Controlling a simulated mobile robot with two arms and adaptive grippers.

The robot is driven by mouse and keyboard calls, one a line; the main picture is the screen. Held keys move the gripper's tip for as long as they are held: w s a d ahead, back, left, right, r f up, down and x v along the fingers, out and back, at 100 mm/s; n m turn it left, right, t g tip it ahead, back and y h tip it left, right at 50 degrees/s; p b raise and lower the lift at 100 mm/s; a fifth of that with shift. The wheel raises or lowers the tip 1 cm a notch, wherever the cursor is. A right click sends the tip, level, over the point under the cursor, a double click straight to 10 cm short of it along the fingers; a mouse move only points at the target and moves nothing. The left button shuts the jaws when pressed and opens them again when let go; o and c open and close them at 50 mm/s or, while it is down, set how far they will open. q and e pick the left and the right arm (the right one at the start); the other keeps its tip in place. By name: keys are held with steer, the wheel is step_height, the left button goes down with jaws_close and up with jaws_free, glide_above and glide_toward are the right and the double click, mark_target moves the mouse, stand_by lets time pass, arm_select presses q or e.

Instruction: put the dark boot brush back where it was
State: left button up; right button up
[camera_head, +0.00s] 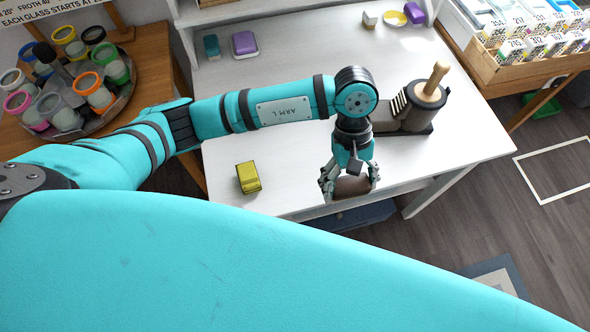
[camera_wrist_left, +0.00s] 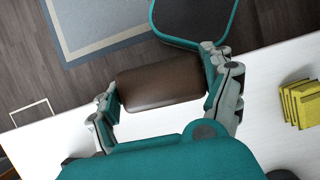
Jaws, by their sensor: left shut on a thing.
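The dark boot brush (camera_wrist_left: 160,88) has a smooth brown back and sits between the fingers of my left gripper (camera_head: 349,183). In the head view the brush (camera_head: 351,187) shows as a brown rounded block at the front edge of the white table (camera_head: 300,160). In the left wrist view my left gripper (camera_wrist_left: 168,95) is shut on it, one finger at each end. The brush is over the table's front edge, and its underside is hidden. I cannot tell its height above the table. My right gripper is not in view.
A yellow block (camera_head: 248,177) lies to the left on the table. Teal (camera_head: 212,47) and purple (camera_head: 244,44) items lie at the back. A round tray of jars (camera_head: 118,98) stands on the wooden table at left.

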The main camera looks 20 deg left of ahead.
arm_select(q)
steer(key=shift+s+d+f, duration=0.25)
steer(key=shift+d+f, duration=0.35)
steer(key=shift+d, duration=0.25)
steer(key=shift+f+n, duration=0.1)
steer(key=shift+n, duration=0.2)
steer(key=w+a+p, duration=0.1)
steer(key=a, duration=0.3)
steer(key=w+a+f+p, duration=0.1)
steer(key=w+a+p, duration=0.1)
steer(key=a, duration=0.3)
steer(key=w+a+p, duration=0.2)
steer(key=a, duration=0.3)
steer(key=shift+a+f, duration=0.15)
steer(key=shift+a, duration=0.2)
steer(key=shift+f, duration=0.4)
step_height(320, 180, down, 2)
steer(key=shift+f+p, duration=0.1)
steer(key=shift+p, duration=0.5)
steer(key=shift+f, duration=0.3)
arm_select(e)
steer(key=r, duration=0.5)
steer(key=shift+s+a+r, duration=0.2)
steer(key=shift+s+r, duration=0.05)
arm_select(q)
steer(key=shift+f, duration=0.1)
